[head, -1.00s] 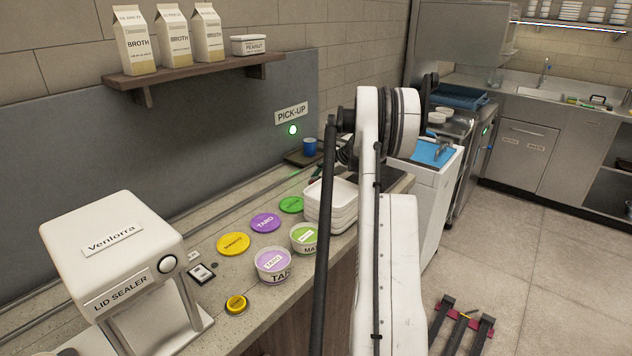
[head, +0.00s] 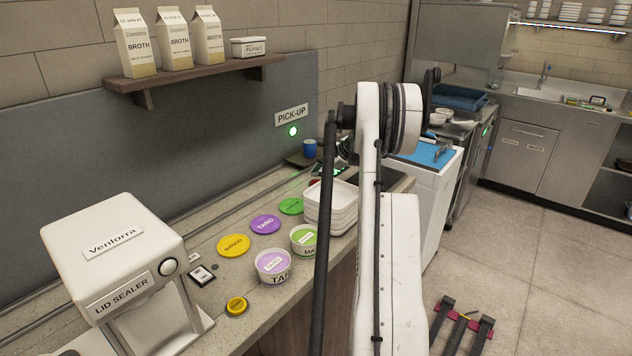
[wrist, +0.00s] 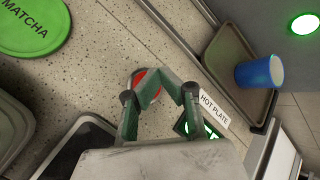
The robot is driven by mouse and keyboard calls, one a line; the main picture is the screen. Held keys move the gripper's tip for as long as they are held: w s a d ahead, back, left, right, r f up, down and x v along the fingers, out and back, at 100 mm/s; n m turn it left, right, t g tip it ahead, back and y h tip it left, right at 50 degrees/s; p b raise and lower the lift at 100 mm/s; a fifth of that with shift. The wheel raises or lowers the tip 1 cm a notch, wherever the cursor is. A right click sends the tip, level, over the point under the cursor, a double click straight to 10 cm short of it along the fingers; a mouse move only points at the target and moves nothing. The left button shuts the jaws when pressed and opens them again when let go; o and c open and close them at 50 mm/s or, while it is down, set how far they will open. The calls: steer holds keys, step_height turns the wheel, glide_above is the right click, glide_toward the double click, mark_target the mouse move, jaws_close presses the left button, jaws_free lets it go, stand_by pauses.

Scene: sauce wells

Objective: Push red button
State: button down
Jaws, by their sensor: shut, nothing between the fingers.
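The red button (wrist: 137,77) is a round red cap with a pale rim on the speckled counter in the wrist view. My gripper (wrist: 161,78) is shut and empty. Its green fingers come together over the button's right part and hide some of it. I cannot tell whether the fingertips touch the cap or hang above it. In the head view my arm hides most of the gripper and the area around the button, behind the stack of white containers.
A HOT PLATE label (wrist: 213,111) and a green-lit display (wrist: 197,132) lie near the fingers. A tray (wrist: 233,60) with a blue cup (wrist: 259,72) stands to the right. A green MATCHA lid (wrist: 36,25) and stacked white containers (head: 331,206) are nearby.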

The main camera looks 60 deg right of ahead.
steer(key=shift+r+p, duration=0.6)
steer(key=shift+r, duration=1.65)
